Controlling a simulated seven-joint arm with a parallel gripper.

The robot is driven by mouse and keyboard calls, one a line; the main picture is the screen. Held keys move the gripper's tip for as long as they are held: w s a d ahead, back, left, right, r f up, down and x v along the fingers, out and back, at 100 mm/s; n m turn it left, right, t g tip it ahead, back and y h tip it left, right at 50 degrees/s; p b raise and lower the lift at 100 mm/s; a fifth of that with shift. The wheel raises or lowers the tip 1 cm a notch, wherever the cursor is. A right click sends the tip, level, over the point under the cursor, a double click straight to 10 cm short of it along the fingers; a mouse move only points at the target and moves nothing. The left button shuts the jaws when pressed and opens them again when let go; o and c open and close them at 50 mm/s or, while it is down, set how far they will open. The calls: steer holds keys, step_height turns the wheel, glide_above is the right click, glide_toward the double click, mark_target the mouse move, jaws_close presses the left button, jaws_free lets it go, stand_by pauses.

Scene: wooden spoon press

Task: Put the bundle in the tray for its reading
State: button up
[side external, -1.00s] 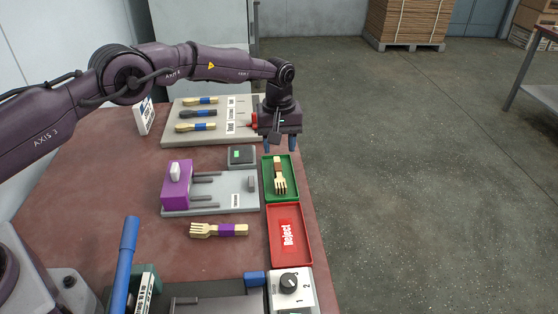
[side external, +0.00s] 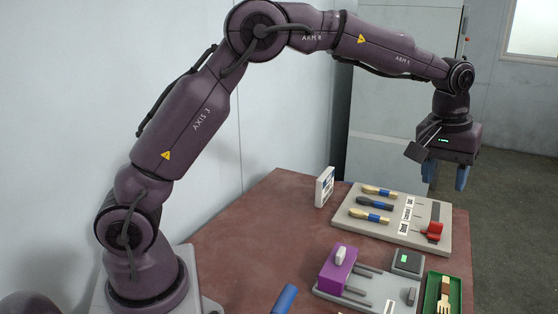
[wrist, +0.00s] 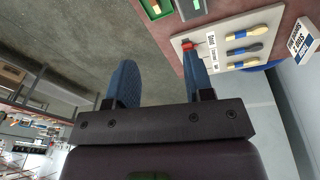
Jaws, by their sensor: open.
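A pale wooden fork bundle (side external: 444,299) with a brown band lies in the green tray (side external: 430,290) at the lower right of the side view, its lower end cut off by the frame. Part of the green tray (wrist: 143,5) also shows at the top of the wrist view. My gripper (side external: 446,181) is raised high above the far right of the table, well clear of the tray. Its blue fingers are open, and nothing is between them in the wrist view (wrist: 160,85).
A grey board (side external: 352,212) at the back holds several banded samples and a red slider (side external: 432,231). A purple press block (side external: 337,268) on a grey base and a dark box with a green display (side external: 407,261) stand nearer. A small sign (side external: 324,187) stands left.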

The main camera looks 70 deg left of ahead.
steer(key=s+a+r+m+t, duration=0.15)
steer(key=s+r, duration=0.25)
steer(key=s, duration=0.7)
steer(key=s+a+r+m+t, duration=0.1)
steer(key=s+a+r+m, duration=0.3)
steer(key=s, duration=0.7)
steer(key=s+d+f+t, duration=0.1)
steer(key=s+f, duration=0.2)
steer(key=s, duration=0.6)
steer(key=shift+d, duration=0.15)
steer(key=shift+m, duration=0.25)
